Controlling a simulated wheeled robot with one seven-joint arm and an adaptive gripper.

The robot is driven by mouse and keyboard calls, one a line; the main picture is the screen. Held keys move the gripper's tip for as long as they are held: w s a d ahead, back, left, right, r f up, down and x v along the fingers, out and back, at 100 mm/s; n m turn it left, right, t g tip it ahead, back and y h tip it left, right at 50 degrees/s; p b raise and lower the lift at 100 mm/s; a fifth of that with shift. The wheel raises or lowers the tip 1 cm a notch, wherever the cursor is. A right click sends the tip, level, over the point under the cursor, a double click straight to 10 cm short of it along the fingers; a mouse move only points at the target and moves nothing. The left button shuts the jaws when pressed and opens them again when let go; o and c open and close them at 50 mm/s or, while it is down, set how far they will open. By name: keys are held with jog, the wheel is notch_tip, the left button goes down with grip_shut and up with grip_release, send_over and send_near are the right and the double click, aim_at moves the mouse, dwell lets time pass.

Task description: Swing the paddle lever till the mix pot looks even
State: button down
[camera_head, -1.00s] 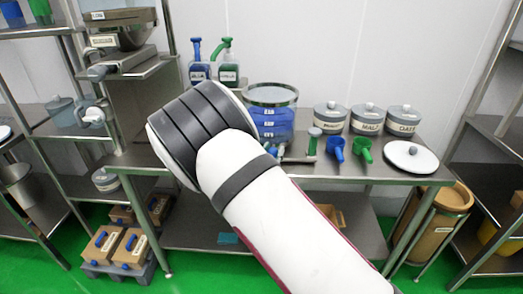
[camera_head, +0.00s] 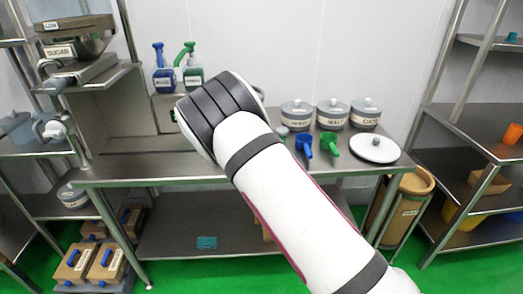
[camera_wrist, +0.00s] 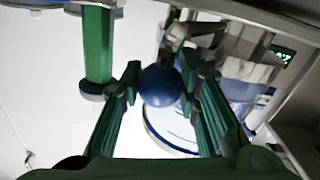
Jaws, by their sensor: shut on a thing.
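In the wrist view my gripper (camera_wrist: 162,78) has its green fingers closed on a round blue knob (camera_wrist: 161,88), which looks like the end of the paddle lever. A clear vessel with blue on it, probably the mix pot (camera_wrist: 245,70), shows behind and to the right of the fingers. How even its contents are cannot be told. In the head view my white arm hides the pot, the lever and my gripper.
Lidded jars (camera_head: 332,113), a blue scoop (camera_head: 304,146), a green scoop (camera_head: 330,144) and a round white lid (camera_head: 374,148) stand right of my arm on the steel table (camera_head: 160,172). Pump bottles (camera_head: 163,72) stand left. In the wrist view a green post (camera_wrist: 98,45) is close by.

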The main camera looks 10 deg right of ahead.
jog(key=shift+d, duration=0.15)
jog(key=c, duration=1.2)
grip_release()
jog(key=s, duration=1.2)
jog(key=shift+a, duration=0.3)
